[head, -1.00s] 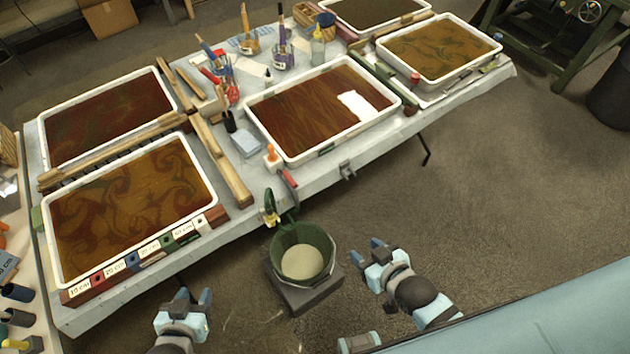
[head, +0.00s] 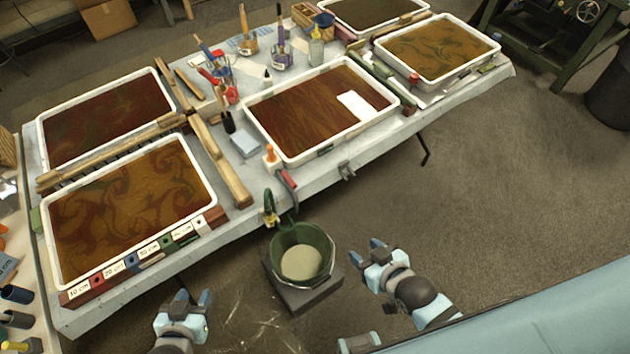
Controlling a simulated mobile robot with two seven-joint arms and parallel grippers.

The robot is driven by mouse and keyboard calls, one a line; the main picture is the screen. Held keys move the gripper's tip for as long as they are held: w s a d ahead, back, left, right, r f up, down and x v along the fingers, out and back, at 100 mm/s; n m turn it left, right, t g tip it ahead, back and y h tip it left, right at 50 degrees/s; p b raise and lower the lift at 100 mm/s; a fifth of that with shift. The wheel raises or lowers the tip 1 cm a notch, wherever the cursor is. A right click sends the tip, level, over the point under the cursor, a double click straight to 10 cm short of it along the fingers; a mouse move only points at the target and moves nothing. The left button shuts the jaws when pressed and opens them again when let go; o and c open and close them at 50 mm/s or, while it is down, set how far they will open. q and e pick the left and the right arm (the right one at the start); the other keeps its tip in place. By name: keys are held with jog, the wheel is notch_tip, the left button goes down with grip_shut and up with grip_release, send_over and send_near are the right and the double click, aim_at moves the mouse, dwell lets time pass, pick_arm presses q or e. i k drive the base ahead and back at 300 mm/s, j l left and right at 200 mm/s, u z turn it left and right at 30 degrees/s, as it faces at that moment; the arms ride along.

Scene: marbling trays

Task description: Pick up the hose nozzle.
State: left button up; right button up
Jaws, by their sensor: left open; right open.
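What looks like the hose nozzle, a small dark green piece with a yellow part (head: 270,209), is at the table's front edge, just above the rim of a green bucket (head: 279,247). A dark green hose (head: 290,215) curves beside it; how they join is too small to tell. My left gripper (head: 194,297) is open and empty, low in the view, to the left of the bucket and below the nozzle. My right gripper (head: 369,263) is open and empty, to the right of the bucket. Both are apart from the nozzle.
The bucket stands on a dark block (head: 306,298). The table (head: 330,172) carries several white trays of dark liquid, including a middle one (head: 290,158). An orange-capped bottle (head: 271,154) and a red-handled tool (head: 287,179) are near its edge.

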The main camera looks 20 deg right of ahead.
aim_at(270, 219)
jog(key=k+l, duration=0.1)
jog(key=l, duration=0.2)
jog(key=k+l+u, duration=0.1)
jog(key=l, duration=0.2)
jog(key=l+u, duration=0.1)
jog(key=l, duration=0.25)
jog(key=k+l+u, duration=0.1)
jog(key=l, duration=0.25)
jog(key=k+l+u, duration=0.1)
jog(key=l, duration=0.25)
jog(key=i+l+u, duration=0.15)
jog(key=l, duration=0.2)
jog(key=l+u, duration=0.1)
jog(key=l, duration=0.2)
jog(key=i+l+u, duration=0.15)
jog(key=l, duration=0.25)
jog(key=i+l+u, duration=0.1)
jog(key=i, duration=0.3)
jog(key=l, duration=0.1)
